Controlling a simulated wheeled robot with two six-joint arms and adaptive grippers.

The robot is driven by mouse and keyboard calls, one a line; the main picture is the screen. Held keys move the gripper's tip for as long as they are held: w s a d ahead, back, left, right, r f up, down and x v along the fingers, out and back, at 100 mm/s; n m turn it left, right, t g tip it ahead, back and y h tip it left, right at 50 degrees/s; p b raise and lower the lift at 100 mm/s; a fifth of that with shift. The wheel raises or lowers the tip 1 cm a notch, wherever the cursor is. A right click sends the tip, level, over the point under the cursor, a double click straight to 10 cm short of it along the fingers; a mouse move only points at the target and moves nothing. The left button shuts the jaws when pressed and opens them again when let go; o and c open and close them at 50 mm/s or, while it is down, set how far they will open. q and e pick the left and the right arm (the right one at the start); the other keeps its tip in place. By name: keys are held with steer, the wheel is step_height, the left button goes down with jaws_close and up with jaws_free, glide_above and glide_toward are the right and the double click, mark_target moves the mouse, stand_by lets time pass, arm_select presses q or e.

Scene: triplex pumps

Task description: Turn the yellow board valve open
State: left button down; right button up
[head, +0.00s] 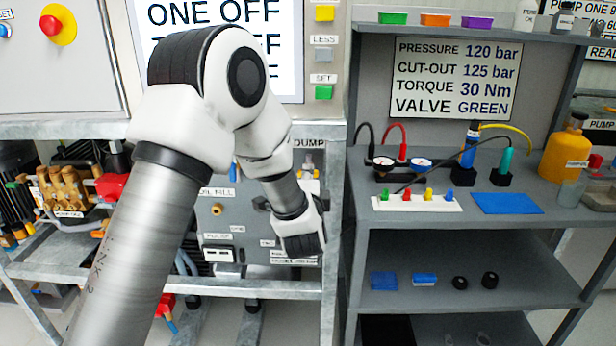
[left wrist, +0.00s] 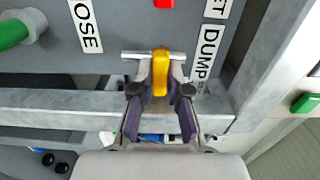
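The yellow valve handle (left wrist: 160,72) stands out from the grey board (left wrist: 110,62) in the left wrist view, with a metal cross-piece behind it. My left gripper (left wrist: 160,94) reaches up to it, one finger on each side of the handle. The fingers look apart, with a gap on each side; whether the tips touch the valve body is unclear. In the head view my left gripper (head: 301,240) is at the lower right of the board, and its fingers and the yellow handle are hidden. My right gripper is not in view.
A DUMP label (left wrist: 208,50) is right of the handle, and a galvanised frame rail (left wrist: 55,105) runs below it. A green-ended fitting (left wrist: 18,30) is at upper left. A grey shelf unit (head: 455,240) stands close on the right in the head view.

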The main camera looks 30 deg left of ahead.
arm_select(q)
steer(key=shift+n, duration=0.4)
steer(key=n+b, duration=0.1)
steer(key=n, duration=1.6)
steer(key=shift+b, duration=0.3)
stand_by(0.5)
steer(key=c, duration=1.1)
jaws_free()
steer(key=shift+c, duration=0.2)
